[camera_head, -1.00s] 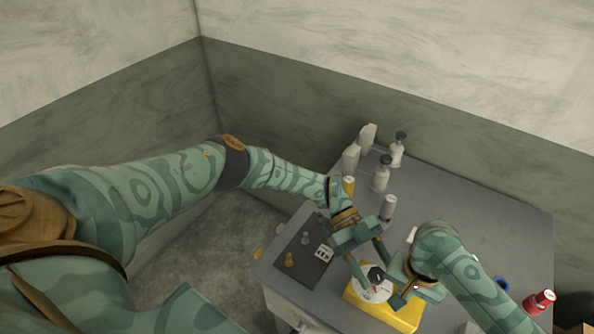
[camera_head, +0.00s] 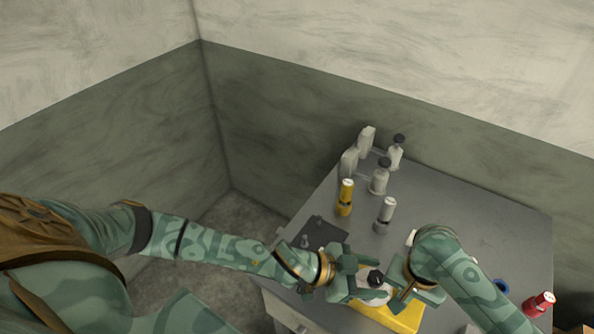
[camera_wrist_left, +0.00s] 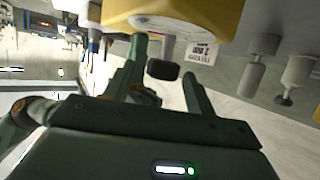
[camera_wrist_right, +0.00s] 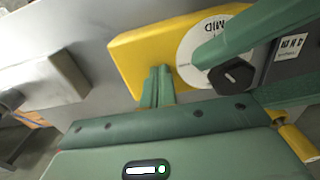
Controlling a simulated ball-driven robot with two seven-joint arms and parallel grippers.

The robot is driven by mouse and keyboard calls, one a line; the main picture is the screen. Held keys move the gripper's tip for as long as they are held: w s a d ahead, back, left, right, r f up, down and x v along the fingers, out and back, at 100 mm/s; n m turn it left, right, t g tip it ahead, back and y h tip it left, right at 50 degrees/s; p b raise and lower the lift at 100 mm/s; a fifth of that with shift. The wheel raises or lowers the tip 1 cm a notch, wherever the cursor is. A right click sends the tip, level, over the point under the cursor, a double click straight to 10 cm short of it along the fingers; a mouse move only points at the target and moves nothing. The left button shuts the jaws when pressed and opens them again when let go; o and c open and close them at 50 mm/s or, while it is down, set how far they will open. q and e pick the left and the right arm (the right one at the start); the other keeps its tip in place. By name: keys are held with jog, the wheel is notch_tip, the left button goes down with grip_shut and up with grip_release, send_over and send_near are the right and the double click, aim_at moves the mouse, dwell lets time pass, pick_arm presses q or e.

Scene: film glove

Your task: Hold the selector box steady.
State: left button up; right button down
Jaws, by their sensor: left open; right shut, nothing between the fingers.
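The selector box (camera_head: 404,317) is yellow, with a white dial and a black knob (camera_head: 375,278), near the table's front. The left gripper (camera_head: 366,281) is open, its fingers on either side of the knob. The left wrist view shows the knob (camera_wrist_left: 163,70) between the spread fingers; I cannot tell whether they touch it. The right gripper (camera_head: 404,294) is shut and empty at the box's right side. In the right wrist view its closed fingertips (camera_wrist_right: 160,76) are against or just over the yellow box (camera_wrist_right: 145,48); contact is unclear.
A yellow bottle (camera_head: 345,198) and a grey bottle (camera_head: 385,214) stand behind the grippers, with several pale bottles farther back. A dark panel (camera_head: 320,232) lies left of the box. A red can (camera_head: 539,303) and blue ring (camera_head: 502,286) are right. The table's back right is clear.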

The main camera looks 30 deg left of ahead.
pick_arm(q)
jog(key=n+t+y, duration=0.1)
jog(key=n, duration=0.1)
jog(key=n+t+y, duration=0.3)
jog(key=n+y, duration=0.1)
jog(key=shift+s+d+t, duration=0.2)
jog(key=shift+d+t, duration=0.1)
jog(key=v, duration=1.2)
jog(key=s+a+f+n+g, duration=0.2)
jog(key=s+f+n+g, duration=0.2)
jog(key=f+n+g, duration=0.2)
jog(key=s+a+f+n+g, duration=0.2)
jog(key=s+f+n+g, duration=0.3)
jog(key=f, duration=0.5)
jog(key=shift+s+n+g+y, duration=0.2)
jog(key=shift+n+g+y, duration=0.1)
jog(key=shift+n+g, duration=0.65)
